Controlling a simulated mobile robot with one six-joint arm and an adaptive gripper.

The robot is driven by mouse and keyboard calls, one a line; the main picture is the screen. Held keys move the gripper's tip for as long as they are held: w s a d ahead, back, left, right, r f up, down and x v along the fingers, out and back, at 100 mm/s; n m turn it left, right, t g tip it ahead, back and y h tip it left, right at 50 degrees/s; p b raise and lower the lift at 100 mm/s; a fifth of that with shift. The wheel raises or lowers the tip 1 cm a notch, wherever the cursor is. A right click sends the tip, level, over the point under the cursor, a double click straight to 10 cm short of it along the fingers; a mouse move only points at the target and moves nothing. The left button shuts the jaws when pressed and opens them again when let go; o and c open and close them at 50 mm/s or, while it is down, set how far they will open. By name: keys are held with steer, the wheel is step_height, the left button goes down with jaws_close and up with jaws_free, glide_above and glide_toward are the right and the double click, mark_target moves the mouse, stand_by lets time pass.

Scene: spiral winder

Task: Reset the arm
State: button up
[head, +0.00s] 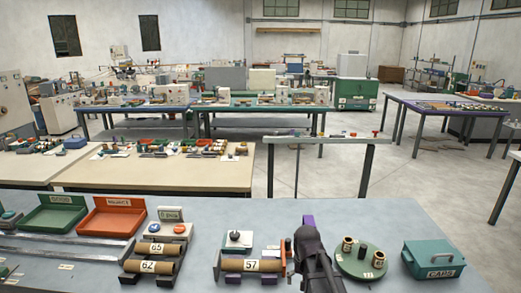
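The dark end of my arm with my gripper (312,233) rises from the bottom edge over the grey front table (400,215). It is seen from behind, so its fingertips are hidden and I cannot tell whether it is open or shut. A small purple piece (308,220) shows just beyond its tip; I cannot tell if they touch. To its left a brown tube labelled 57 (250,266) lies on a dark stand. To its right is a round green stand (361,269) with small upright brown and dark cylinders.
Tubes labelled 63 (158,248) and 62 (148,267), a red tray (112,216) and a green tray (53,213) are at the left. A narrow bench (320,140) stands behind the table.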

steer(key=s+d+n, duration=0.1)
steer(key=s+d, duration=0.2)
steer(key=s, duration=0.4)
steer(key=shift+s, duration=0.4)
